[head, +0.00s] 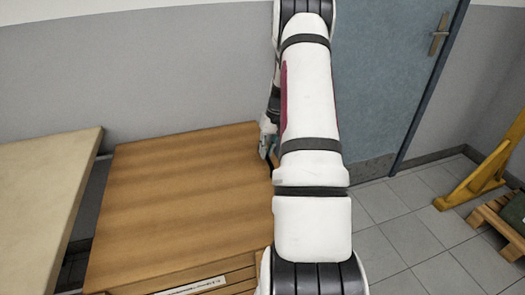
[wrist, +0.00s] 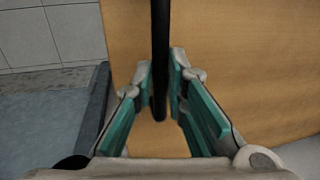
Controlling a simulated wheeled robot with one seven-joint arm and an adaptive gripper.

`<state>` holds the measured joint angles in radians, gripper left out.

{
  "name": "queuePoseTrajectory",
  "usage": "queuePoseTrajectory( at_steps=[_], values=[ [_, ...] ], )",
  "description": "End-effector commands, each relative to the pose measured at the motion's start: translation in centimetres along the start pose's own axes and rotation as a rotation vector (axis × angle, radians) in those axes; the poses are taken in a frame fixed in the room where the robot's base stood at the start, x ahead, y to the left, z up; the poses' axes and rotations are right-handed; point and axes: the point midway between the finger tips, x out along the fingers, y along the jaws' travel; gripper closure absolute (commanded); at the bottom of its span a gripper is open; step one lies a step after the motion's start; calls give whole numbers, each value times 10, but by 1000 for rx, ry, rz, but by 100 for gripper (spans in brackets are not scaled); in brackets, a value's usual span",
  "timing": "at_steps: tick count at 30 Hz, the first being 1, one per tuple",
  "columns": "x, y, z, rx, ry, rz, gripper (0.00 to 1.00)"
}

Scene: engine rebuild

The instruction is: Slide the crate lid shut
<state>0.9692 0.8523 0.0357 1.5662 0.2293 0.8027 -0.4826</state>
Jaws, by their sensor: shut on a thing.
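The wooden crate lid (head: 180,190) is a broad brown panel, lying flat in the head view. Below its near edge, slatted wood of the crate (head: 240,276) shows at the bottom of the picture. In the wrist view the lid (wrist: 240,60) fills the middle and right. A black bar handle (wrist: 160,35) runs upright in that view in front of the lid. My gripper (wrist: 162,80) has its teal-padded fingers on either side of the handle and is shut on it. In the head view my gripper (head: 267,150) is mostly hidden behind my arm, at the lid's right edge.
A pale-topped table (head: 40,190) stands left of the crate across a narrow gap. A white label strip (head: 195,287) lies at the slats. A blue door (head: 385,80) is behind. A yellow stand (head: 485,170) and a pallet (head: 495,225) are far right; tiled floor between is clear.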

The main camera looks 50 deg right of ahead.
Motion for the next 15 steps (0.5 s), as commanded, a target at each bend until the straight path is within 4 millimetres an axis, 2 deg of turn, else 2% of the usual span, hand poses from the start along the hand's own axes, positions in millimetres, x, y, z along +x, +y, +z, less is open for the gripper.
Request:
queuePoseTrajectory(
  at_steps=[1,7,8,10,15],
  values=[
    [-2,6,0,1,4,8,100],
    [-2,7,0,2,6,12,100],
    [-2,8,0,3,6,12,82],
    [-2,8,0,3,6,12,67],
    [-2,6,0,2,5,9,67]
  ],
)
